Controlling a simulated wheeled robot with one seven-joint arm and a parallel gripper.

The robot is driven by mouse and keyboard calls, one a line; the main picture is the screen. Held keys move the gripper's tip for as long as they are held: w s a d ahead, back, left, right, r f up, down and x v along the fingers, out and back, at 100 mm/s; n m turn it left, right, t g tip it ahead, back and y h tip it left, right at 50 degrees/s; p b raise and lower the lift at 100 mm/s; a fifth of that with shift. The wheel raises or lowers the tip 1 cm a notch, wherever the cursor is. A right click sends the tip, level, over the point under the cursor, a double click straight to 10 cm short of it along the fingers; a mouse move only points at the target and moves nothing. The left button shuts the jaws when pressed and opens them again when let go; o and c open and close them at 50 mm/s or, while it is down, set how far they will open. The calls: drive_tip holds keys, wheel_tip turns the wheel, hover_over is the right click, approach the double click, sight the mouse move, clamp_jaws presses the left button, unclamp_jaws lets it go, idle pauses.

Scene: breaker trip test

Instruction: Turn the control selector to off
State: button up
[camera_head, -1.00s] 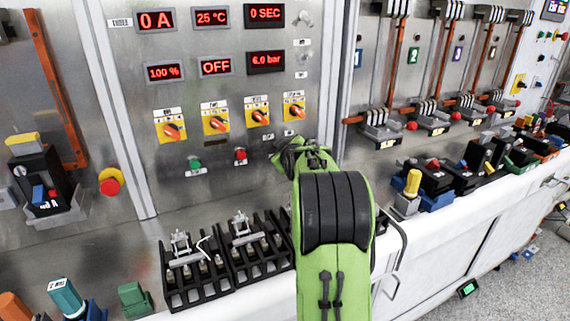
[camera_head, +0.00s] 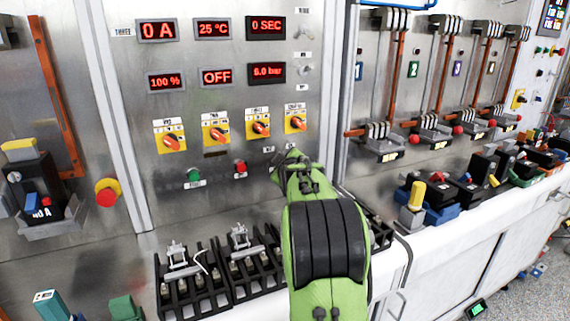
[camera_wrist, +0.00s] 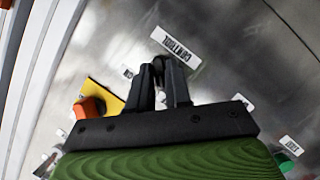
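The label reading CONTROL (camera_wrist: 175,47) sits on the metal panel just beyond my fingertips in the wrist view. A small dark rounded part, perhaps the control selector (camera_wrist: 158,65), shows between the fingertips; its setting is hidden. My gripper (camera_wrist: 165,80) has its fingers close together with a narrow gap; whether they clamp the dark part I cannot tell. In the head view my gripper (camera_head: 288,160) is at the panel, below the rightmost orange selector on a yellow plate (camera_head: 295,121), and hides this spot. A yellow plate with an orange knob (camera_wrist: 90,107) is left of the fingers in the wrist view.
Several red displays, one reading OFF (camera_head: 216,77), are above the yellow-plated selectors. A green button (camera_head: 193,175) and a red button (camera_head: 240,167) are left of my gripper. Black open-topped blocks (camera_head: 195,290) stand on the ledge below. Breakers (camera_head: 432,195) stand at the right.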

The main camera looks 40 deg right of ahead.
drive_tip(key=o, duration=0.3)
drive_tip(key=shift+s, duration=0.1)
drive_tip(key=v, duration=1.5)
drive_tip(key=shift+s+r+p, duration=0.2)
drive_tip(key=shift+p, duration=0.1)
drive_tip(key=shift+a, duration=0.15)
